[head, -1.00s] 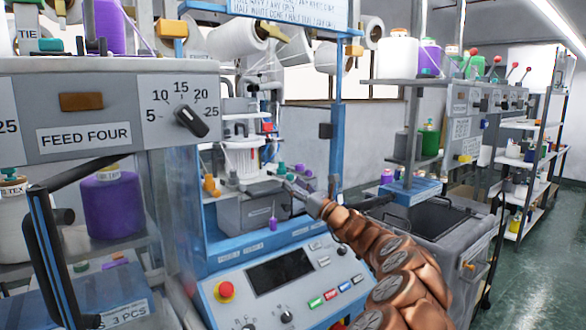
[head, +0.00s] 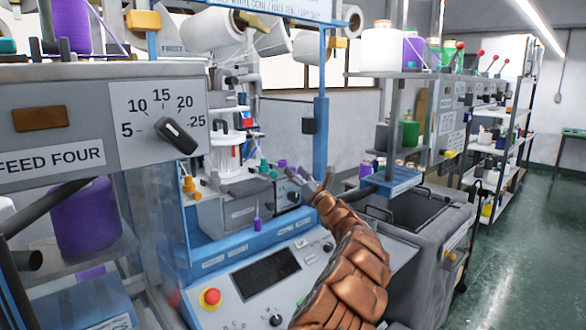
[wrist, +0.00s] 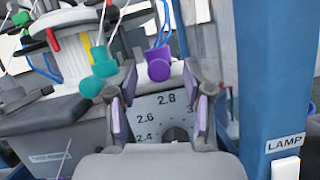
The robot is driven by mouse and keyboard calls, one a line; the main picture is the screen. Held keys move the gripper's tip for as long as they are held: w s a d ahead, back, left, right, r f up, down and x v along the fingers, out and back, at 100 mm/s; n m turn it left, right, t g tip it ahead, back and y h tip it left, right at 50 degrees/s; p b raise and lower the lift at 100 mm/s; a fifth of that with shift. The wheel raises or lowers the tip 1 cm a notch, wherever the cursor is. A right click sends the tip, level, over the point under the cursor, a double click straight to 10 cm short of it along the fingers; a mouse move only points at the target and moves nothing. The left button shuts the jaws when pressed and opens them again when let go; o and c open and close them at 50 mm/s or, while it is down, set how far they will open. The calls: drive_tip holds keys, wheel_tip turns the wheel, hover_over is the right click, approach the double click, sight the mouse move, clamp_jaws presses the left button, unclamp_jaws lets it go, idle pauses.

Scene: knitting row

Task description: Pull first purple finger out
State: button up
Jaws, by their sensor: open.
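A purple finger (wrist: 158,68) with a rounded knob end stands out from the machine's grey head in the wrist view, roughly centred between my jaws. It also shows small in the head view (head: 283,164). My gripper (wrist: 160,86) is open and empty, its purple-padded jaws on either side of the line to the purple finger. In the head view my gripper (head: 318,182) is right of the grey head. Two teal fingers (wrist: 104,66) sit just left of the purple one. Another small purple piece (head: 257,224) hangs on the front of the grey head.
A blue post (wrist: 262,70) stands close on the right in the wrist view. A dial plate (wrist: 165,118) lies behind my jaws. Orange pieces (head: 189,185) stand at the grey head's left. The control panel (head: 265,275) is below; the aisle floor (head: 530,230) is clear.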

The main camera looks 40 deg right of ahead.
drive_tip(key=shift+x, duration=0.95)
clamp_jaws()
